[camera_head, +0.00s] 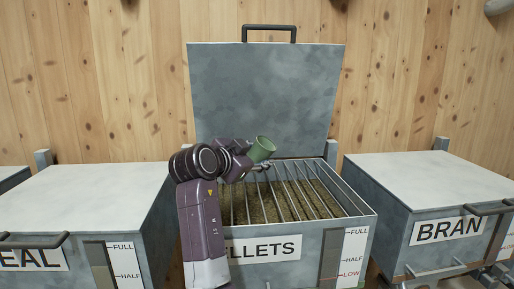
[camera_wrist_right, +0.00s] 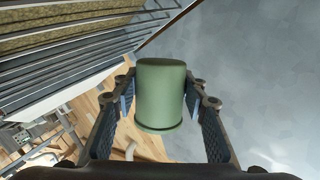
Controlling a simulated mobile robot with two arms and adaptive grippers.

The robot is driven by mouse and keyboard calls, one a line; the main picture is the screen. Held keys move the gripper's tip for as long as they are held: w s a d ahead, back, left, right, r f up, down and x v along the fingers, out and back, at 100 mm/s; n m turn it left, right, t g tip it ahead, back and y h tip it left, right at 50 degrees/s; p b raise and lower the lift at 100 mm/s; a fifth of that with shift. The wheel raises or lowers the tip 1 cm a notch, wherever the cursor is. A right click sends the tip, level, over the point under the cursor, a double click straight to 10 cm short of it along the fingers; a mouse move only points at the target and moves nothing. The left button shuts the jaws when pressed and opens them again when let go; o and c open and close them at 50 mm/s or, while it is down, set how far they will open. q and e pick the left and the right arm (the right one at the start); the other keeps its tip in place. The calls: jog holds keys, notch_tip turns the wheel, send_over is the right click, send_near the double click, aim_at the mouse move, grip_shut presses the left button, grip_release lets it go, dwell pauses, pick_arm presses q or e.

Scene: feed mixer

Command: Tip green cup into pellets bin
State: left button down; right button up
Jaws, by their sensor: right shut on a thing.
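The green cup (camera_head: 262,149) is tilted, held above the back part of the open pellets bin (camera_head: 290,243). My right gripper (camera_head: 252,160) is shut on the cup, with a finger on each side of it in the right wrist view (camera_wrist_right: 160,92). The cup's inside is hidden, so I cannot tell what it holds. The bin's lid (camera_head: 262,95) stands raised behind it. A metal bar grate (camera_head: 300,190) spans the bin's opening, and brown pellets (camera_head: 265,210) show below the bars. My left gripper is not in view.
A closed bin labelled BRAN (camera_head: 435,180) stands at the right, and another closed bin (camera_head: 85,195), its label partly cut off, stands at the left. A wooden plank wall (camera_head: 110,80) is behind. The space above the grate's right half is clear.

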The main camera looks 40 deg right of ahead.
jog(key=shift+d, duration=0.1)
jog(key=n, duration=0.1)
jog(key=s+n+g+h, duration=0.1)
jog(key=n, duration=0.1)
jog(key=d+n, duration=0.1)
jog(key=n, duration=0.1)
jog(key=shift+s+g, duration=0.3)
jog(key=shift+a+r, duration=0.1)
jog(key=shift+r, duration=0.45)
